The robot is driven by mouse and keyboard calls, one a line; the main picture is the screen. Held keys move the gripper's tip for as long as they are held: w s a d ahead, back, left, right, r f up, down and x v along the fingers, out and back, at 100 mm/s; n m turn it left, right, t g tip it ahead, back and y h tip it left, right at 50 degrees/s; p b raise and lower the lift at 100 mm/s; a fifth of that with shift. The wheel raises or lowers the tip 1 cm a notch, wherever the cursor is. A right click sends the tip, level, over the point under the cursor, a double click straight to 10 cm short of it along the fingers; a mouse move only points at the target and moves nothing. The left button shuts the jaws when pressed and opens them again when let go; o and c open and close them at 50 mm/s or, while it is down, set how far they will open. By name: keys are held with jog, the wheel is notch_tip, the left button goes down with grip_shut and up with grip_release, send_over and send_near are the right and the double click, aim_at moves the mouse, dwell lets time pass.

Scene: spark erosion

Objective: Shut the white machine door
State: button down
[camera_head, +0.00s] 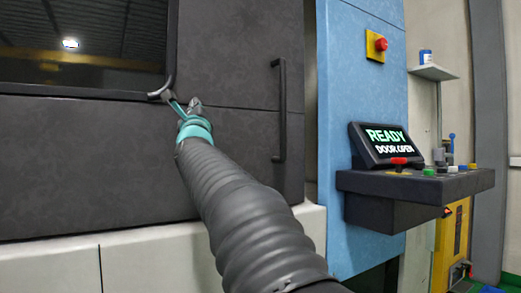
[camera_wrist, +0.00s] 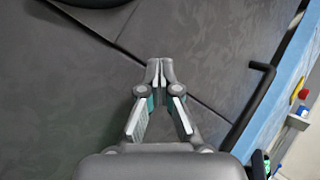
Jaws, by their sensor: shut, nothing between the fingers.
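The machine door (camera_head: 235,50) looks dark grey rather than white and fills the left of the head view. It has a dark window at upper left and a black vertical bar handle (camera_head: 281,110) near its right edge. A narrow gap shows between that edge and the blue panel. My gripper (camera_head: 182,104) is in front of the door, left of the handle, near the window's lower right corner. In the wrist view, my gripper (camera_wrist: 160,66) has its fingertips together and empty before the grey door face (camera_wrist: 80,75). Whether they touch it, I cannot tell. The handle (camera_wrist: 252,105) is to their right.
A blue panel (camera_head: 350,200) with a red button (camera_head: 380,44) stands right of the door. A control console (camera_head: 415,183) juts out there; its screen (camera_head: 388,144) reads "READY DOOR OPEN". A shelf (camera_head: 433,72) holds a small bottle. Pale panels (camera_head: 50,265) lie below the door.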

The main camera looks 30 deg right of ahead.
notch_tip(320, 180, down, 6)
jog(key=a+r+n+g+y, duration=0.1)
jog(key=a+n+g+y, duration=0.3)
jog(key=n, duration=0.8)
jog(key=n+g+h, duration=0.8)
jog(key=n, duration=1.9)
send_near(272, 159)
jog(key=w, duration=0.4)
jog(key=shift+w+d+b, duration=0.35)
jog(key=shift+w+b, duration=0.05)
jog(key=shift+s+d+f, duration=0.1)
jog(key=shift+d, duration=0.5)
jog(key=shift+s+d+f, duration=0.15)
jog(key=shift+d, duration=0.4)
jog(key=shift+d+f, duration=0.15)
jog(key=shift+d, duration=0.5)
